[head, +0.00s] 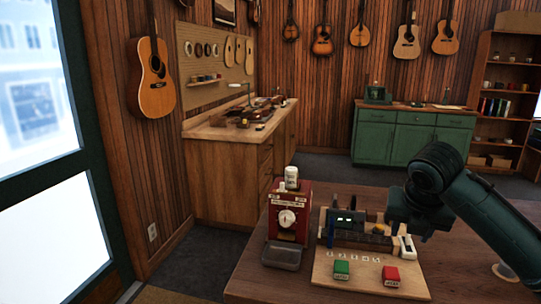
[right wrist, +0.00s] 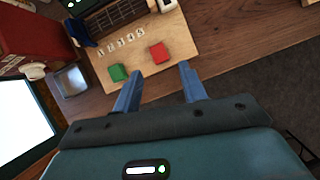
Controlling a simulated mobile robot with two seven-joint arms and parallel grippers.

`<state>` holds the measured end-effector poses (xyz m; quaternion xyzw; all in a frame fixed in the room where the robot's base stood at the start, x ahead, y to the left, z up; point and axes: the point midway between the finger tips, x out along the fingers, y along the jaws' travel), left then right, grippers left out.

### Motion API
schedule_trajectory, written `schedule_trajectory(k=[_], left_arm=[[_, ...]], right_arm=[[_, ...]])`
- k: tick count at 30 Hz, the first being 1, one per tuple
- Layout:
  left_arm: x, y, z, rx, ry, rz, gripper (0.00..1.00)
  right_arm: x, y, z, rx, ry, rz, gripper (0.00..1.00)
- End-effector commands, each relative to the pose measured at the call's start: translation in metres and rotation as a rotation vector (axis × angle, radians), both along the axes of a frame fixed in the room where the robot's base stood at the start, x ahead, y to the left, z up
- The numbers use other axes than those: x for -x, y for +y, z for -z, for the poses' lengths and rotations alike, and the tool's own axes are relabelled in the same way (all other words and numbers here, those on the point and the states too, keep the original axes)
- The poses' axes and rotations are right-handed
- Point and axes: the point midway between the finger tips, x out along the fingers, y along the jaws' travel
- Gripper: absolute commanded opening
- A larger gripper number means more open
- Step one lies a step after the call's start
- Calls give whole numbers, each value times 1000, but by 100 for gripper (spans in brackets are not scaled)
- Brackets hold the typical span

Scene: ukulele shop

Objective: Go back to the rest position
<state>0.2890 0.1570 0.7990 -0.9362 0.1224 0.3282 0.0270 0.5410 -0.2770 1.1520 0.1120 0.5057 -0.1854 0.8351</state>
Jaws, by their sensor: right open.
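My right gripper (head: 408,228) hangs above the right end of a wooden board (head: 340,281) on the table. In the right wrist view its two blue fingers (right wrist: 159,78) are apart, with nothing between them. A green block (head: 341,270) and a red block (head: 391,276) sit on the board's front part. Both also show beyond the fingertips in the right wrist view, the green one (right wrist: 119,72) and the red one (right wrist: 159,53). My left gripper is in neither view.
A red machine with a round dial (head: 287,217) stands left of the board, with a white-capped bottle (head: 291,178) on top. A dark fretted piece (head: 362,240) lies along the board's back. The brown table (head: 460,261) has free room at right. A workbench (head: 238,126) stands behind.

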Motion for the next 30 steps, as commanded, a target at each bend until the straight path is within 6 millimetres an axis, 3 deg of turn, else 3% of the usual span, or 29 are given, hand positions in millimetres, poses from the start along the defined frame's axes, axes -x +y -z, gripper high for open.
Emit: schedule_trajectory(k=[1,10,18,24,30], left_arm=[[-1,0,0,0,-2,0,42],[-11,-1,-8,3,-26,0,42],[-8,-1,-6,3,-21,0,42],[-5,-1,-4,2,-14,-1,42],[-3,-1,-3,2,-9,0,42]], right_arm=[[4,11,18,-35,0,28,42],[44,66,107,-313,-29,339,42],[125,108,189,-690,-15,917,42],[193,110,226,-901,-13,1466,42],[250,94,244,-995,-66,1935,42]])
